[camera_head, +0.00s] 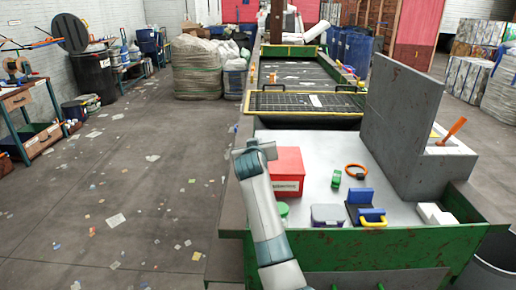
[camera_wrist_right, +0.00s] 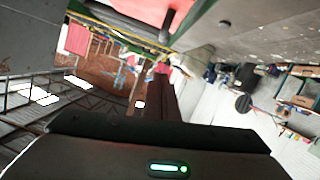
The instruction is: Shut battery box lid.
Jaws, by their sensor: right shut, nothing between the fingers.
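The red battery box (camera_head: 288,170) stands on the left part of the light worktop in the head view, its label facing me. Its red top looks flat and down, but its left edge is hidden behind my arm, so the lid's exact state is unclear. One arm of mine rises from the bottom, and its end (camera_head: 256,152) is beside the box's back left corner; touching or apart cannot be told. My right gripper's dark body (camera_wrist_right: 160,140) fills the bottom of the right wrist view; it is shut and empty.
On the worktop (camera_head: 325,178) are a green item (camera_head: 336,178), an orange ring (camera_head: 356,171), a grey box (camera_head: 328,215) and a blue holder (camera_head: 362,203). A tall grey panel (camera_head: 402,115) stands at the right.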

